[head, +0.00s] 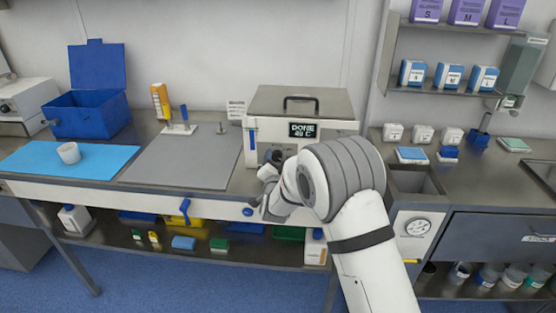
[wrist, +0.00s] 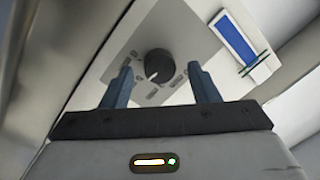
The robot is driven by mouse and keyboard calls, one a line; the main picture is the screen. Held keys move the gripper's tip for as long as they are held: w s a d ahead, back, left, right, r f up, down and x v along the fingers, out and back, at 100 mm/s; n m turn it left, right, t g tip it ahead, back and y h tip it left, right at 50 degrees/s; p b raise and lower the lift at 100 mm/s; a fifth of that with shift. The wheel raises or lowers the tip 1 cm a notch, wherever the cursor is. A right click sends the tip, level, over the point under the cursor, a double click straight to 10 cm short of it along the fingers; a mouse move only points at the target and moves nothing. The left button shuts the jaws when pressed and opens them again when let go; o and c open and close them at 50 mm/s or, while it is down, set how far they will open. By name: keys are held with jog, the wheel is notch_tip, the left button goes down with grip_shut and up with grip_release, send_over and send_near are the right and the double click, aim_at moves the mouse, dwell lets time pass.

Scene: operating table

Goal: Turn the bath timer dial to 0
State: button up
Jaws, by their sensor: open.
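The bath (head: 300,101) is a white box with a steel lid, standing on the counter. Its display (head: 303,130) appears to read "DONE" above a temperature. I cannot tell how far the tips are from the panel. In the head view my arm hides much of the bath's lower front.
A blue strip (wrist: 237,40) sits right of the dial on the panel. A sink (head: 413,181) is on the right.

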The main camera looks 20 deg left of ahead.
jog(key=shift+w+a, duration=0.1)
jog(key=shift+w, duration=0.2)
jog(key=shift+c, duration=0.5)
jog(key=c, duration=0.9)
